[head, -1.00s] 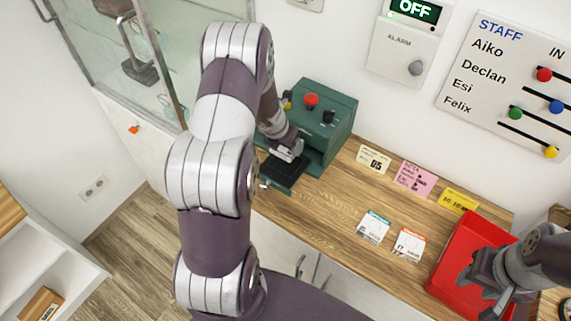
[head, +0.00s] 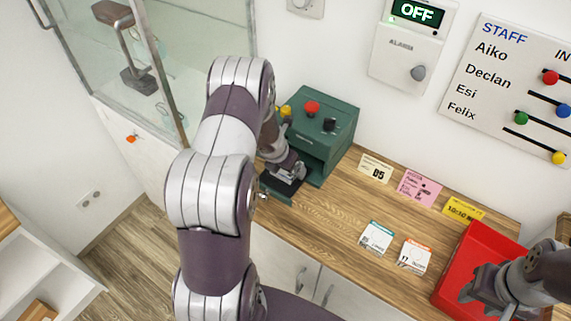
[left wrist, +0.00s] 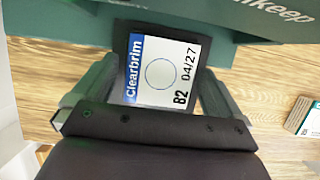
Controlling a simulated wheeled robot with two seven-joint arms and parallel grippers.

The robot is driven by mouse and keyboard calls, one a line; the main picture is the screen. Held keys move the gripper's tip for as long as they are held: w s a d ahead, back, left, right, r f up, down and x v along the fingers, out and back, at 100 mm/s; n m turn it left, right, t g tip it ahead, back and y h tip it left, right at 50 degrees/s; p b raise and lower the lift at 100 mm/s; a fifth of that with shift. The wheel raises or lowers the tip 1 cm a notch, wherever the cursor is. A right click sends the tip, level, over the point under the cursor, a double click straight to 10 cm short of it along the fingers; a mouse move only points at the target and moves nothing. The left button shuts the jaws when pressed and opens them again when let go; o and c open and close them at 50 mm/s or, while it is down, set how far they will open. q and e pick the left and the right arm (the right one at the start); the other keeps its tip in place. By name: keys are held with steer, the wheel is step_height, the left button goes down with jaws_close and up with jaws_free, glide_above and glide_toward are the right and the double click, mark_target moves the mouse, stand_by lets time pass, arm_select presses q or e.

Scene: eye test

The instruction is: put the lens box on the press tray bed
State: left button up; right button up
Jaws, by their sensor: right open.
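A white lens box with a blue edge, marked Clearbrim (left wrist: 160,75), lies label up on the black press tray bed (left wrist: 122,45), in front of the green press (left wrist: 225,28). In the head view the press (head: 320,125) stands at the back of the counter and its dark tray bed (head: 280,187) shows below my left gripper (head: 290,172); the box is hidden there. In the left wrist view my left gripper's fingers (left wrist: 158,85) stand apart on either side of the box, with dark bed showing beside the left finger. My right gripper (head: 478,300) is open over the red tray.
Two more small boxes, one teal-edged (head: 377,237) and one orange-edged (head: 415,256), lie on the wooden counter (head: 335,215). Several note cards lie behind them, including a pink one (head: 418,188). The red tray (head: 463,258) stands at the right. A glass cabinet (head: 200,60) stands at the left.

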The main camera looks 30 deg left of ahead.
arm_select(q)
steer(key=shift+r, duration=0.2)
steer(key=p+v, duration=0.4)
steer(key=v, duration=0.8)
steer(key=s+d+r+m+g, duration=0.1)
steer(key=s+d+r+m, duration=0.2)
steer(key=m, duration=0.9)
steer(key=s+d+r+m+g, duration=0.1)
steer(key=s+d+m, duration=0.5)
steer(key=m, duration=0.6)
steer(key=s+d+r+m+g, duration=0.1)
steer(key=s+d+r+m, duration=0.3)
steer(key=d+m, duration=0.3)
steer(key=m, duration=0.4)
steer(key=shift+s+r+m, duration=0.35)
steer(key=shift+m, duration=0.05)
steer(key=shift+a, duration=0.15)
